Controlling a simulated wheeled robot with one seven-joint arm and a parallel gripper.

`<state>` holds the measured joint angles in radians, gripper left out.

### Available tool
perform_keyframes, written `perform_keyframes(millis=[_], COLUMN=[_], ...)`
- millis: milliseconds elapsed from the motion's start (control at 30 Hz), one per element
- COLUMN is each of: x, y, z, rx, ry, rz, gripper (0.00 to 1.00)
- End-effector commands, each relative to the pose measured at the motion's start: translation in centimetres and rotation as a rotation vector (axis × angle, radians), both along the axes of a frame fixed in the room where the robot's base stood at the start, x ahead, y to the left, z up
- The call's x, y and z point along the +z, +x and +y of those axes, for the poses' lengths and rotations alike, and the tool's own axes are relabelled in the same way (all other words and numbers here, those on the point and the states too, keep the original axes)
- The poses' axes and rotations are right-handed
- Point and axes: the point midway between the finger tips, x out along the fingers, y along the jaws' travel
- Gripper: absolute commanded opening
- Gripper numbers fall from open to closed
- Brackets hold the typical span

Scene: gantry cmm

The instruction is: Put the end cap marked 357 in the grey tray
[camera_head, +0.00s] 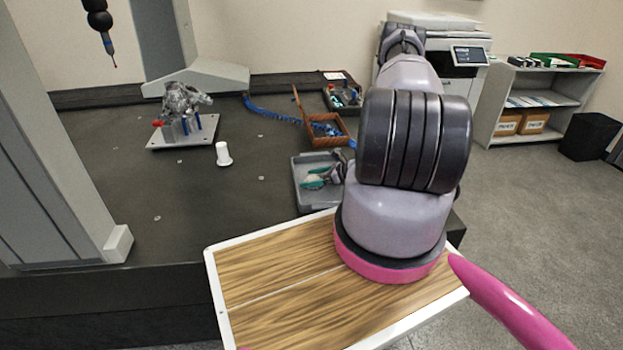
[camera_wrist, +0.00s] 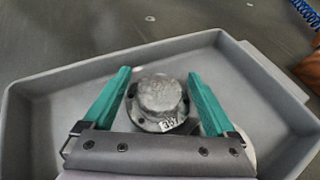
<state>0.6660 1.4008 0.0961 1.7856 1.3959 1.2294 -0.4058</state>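The grey tray (camera_head: 304,200) lies on the dark table, partly hidden behind my arm; its rim and walls fill much of the wrist view (camera_wrist: 60,82). A round grey metal end cap (camera_wrist: 158,94) with a flange and bolt holes sits inside the tray. Its small white label is tilted and appears to read 357. My gripper (camera_wrist: 159,72) has teal fingers, one on each side of the cap, with narrow gaps between them and it. It is open. In the head view my gripper (camera_head: 318,181) is low over the tray; the cap is not clear there.
A wooden box (camera_head: 328,143) with a raised lid and blue contents stands behind the tray. A white flanged cylinder (camera_head: 223,155) and a fixture plate with a metal part (camera_head: 182,130) stand to the left. A dark bin (camera_head: 343,100) is farther back. Open table lies left of the tray.

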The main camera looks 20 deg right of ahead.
Motion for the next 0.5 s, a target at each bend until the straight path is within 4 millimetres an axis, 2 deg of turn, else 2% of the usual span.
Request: perform_keyframes(millis=[267, 500], x=[0.6, 2.7], y=[-0.4, -3.5], z=[-0.6, -3.7], rx=[-0.001, -0.004], ry=[0.0, -0.001], rz=[0.0, -0.001], gripper=[0.91, 0.91])
